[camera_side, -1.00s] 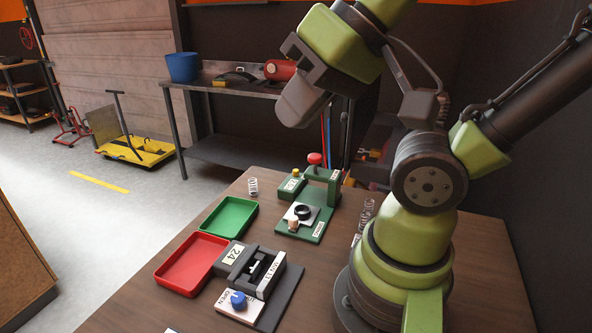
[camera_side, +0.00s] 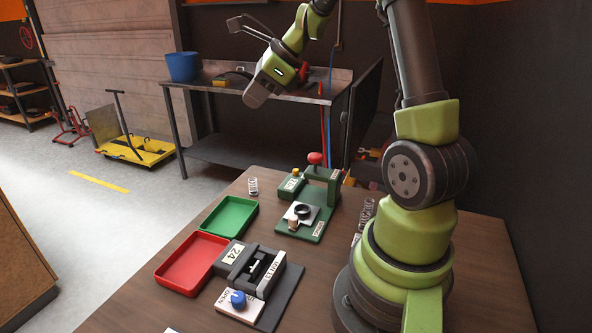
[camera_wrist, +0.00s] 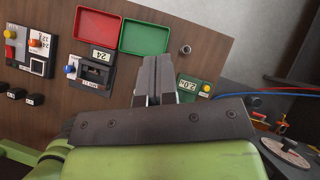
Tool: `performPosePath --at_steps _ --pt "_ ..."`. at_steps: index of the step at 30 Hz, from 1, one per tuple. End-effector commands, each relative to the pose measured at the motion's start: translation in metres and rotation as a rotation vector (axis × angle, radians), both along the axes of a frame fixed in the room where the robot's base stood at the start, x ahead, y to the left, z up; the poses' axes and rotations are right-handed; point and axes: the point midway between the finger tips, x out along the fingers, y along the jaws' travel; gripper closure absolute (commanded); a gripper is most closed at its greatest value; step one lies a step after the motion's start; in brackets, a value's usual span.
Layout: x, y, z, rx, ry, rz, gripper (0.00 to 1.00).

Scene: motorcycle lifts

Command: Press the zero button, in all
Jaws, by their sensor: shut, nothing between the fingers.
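The green tester (camera_side: 316,218) stands on the wooden table, with a small display box (camera_side: 291,187), a yellow button (camera_side: 295,172) and a red knob (camera_side: 315,158). In the wrist view the display (camera_wrist: 188,86) seems to read about 2.0, and the yellow button (camera_wrist: 206,88) shows beside it. I cannot read a zero label on any button. My gripper (camera_side: 254,97) is shut and empty, high above the table's back edge and apart from the tester. In the wrist view its fingers (camera_wrist: 157,78) hide part of the tester.
A red tray (camera_side: 190,264) and a green tray (camera_side: 229,217) lie left of the tester. A black fixture (camera_side: 252,268) marked 24 has a blue knob (camera_side: 238,299). A panel with coloured buttons (camera_wrist: 38,50) shows left in the wrist view.

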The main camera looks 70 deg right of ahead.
Motion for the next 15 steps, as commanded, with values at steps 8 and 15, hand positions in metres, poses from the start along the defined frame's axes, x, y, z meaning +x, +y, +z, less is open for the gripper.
performPosePath --at_steps 8,15 --pt "-0.007 -0.100 -0.066 0.412 0.035 -0.588 1.00" --pt "-0.023 -0.143 -0.102 0.620 0.028 -0.868 1.00"
